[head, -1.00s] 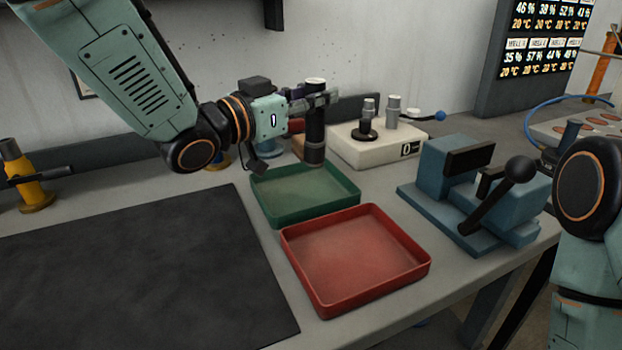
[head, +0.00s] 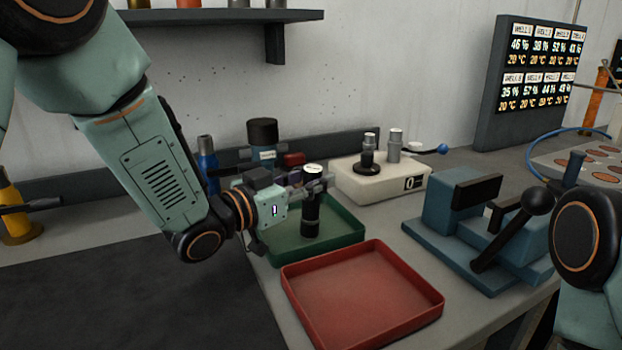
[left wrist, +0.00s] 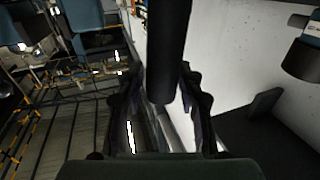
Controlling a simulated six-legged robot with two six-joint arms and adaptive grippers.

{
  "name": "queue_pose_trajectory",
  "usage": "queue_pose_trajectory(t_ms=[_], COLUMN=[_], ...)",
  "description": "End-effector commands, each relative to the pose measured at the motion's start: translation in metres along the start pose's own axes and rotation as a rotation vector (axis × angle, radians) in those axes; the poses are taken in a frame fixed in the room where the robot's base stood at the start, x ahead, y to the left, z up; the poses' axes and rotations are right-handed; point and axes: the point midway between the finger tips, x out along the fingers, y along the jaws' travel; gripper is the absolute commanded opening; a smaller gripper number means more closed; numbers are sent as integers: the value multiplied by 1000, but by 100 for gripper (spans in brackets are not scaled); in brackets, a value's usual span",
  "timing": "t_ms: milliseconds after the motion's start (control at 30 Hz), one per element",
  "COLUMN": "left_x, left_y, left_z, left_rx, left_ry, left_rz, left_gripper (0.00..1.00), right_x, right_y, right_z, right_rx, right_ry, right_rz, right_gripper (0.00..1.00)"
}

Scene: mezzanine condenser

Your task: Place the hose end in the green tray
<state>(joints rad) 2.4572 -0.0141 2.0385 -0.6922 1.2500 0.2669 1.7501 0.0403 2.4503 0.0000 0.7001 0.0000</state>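The hose end (head: 310,219) is a black upright cylinder with a pale top. My left gripper (head: 316,187) is shut around its upper part. In the left wrist view the dark cylinder (left wrist: 169,45) shows between the two fingers (left wrist: 163,90). The green tray (head: 350,215) lies under the hose end, whose lower end appears within the tray's rim. I cannot tell whether it touches the tray floor. My right gripper is out of view; only part of my right arm shows at the right edge.
A red tray (head: 432,287) lies in front of the green one. A white block with posts (head: 382,184) stands behind it, and a blue vise-like fixture (head: 452,210) stands to the right. Bottles (head: 208,160) stand behind my left arm. A dark mat (head: 130,300) covers the left front.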

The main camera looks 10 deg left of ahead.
Motion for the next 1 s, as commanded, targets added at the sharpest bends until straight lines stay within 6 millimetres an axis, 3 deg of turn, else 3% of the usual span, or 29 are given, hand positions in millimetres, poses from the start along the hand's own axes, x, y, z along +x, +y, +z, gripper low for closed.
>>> queue_pose_trajectory(t_ms=[133,467,1000], left_x=[0,-2,-71], left_y=[-1,-1,-2], left_z=[-1,-2,-3], left_rx=[0,0,-5], left_ry=[3,5,7], left_rz=[-1,-2,-6], left_gripper=[52,52,52], right_x=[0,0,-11], right_y=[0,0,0], right_z=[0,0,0], right_rx=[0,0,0], right_ry=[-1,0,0], right_rz=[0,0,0], right_gripper=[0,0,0])
